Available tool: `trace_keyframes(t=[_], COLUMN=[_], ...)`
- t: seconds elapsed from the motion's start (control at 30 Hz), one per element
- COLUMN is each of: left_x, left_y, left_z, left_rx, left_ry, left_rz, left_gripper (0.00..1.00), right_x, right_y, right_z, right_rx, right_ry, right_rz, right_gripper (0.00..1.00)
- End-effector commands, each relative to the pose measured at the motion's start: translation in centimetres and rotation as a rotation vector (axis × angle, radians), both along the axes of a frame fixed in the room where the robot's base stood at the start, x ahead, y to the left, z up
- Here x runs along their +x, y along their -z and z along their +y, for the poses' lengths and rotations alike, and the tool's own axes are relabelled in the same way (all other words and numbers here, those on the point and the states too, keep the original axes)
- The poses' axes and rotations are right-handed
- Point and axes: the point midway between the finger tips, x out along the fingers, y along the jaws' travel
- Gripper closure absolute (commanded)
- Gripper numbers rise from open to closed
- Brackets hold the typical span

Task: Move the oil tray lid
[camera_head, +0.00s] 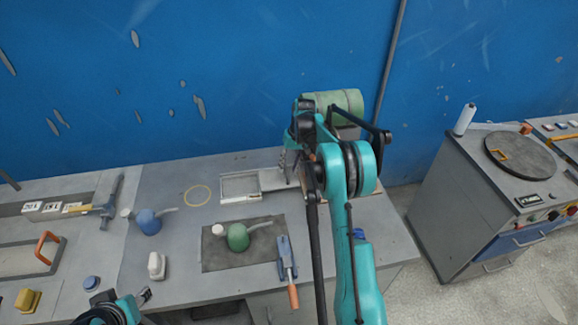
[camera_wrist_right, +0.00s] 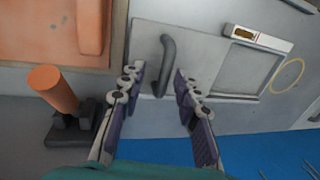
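The oil tray (camera_head: 240,199) lies flat at the back of the bench, a pale frame with a recessed opening. Its grey lid (camera_head: 273,178) covers the right part; in the right wrist view the lid (camera_wrist_right: 193,38) carries a dark curved handle (camera_wrist_right: 167,66). My right gripper (camera_head: 290,170) is over the lid; in the wrist view its fingers (camera_wrist_right: 155,84) are open on either side of the handle, with gaps. My right arm hides part of the lid in the head view. My left gripper (camera_head: 143,297) is at the lower left edge, mostly cut off.
A green oil can (camera_head: 238,237) stands on a dark mat (camera_head: 218,257), with a blue can (camera_head: 149,222) to its left. An orange-handled tool (camera_head: 290,275) lies nearby. An orange cylinder (camera_wrist_right: 55,88) stands beside the gripper. The blue wall (camera_head: 250,70) is close behind.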

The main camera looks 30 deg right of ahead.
Motion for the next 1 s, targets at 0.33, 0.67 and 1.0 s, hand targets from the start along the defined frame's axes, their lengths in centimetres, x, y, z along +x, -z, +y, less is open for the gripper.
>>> trace_keyframes(t=[0.33, 0.67, 1.0], left_x=[0.0, 0.0, 0.0], left_y=[0.0, 0.0, 0.0], left_z=[0.0, 0.0, 0.0], left_rx=[0.0, 0.0, 0.0], left_ry=[0.0, 0.0, 0.0], left_rz=[0.0, 0.0, 0.0], left_gripper=[0.6, 0.6, 0.6], right_x=[-0.3, -0.6, -0.7], right_y=[-4.8, -10.7, -11.8], right_z=[-0.9, -2.2, -2.4], right_rx=[0.001, 0.0, 0.0], right_ry=[0.001, 0.002, 0.001], right_rz=[0.0, 0.0, 0.0], right_gripper=[0.68, 0.68, 0.68])
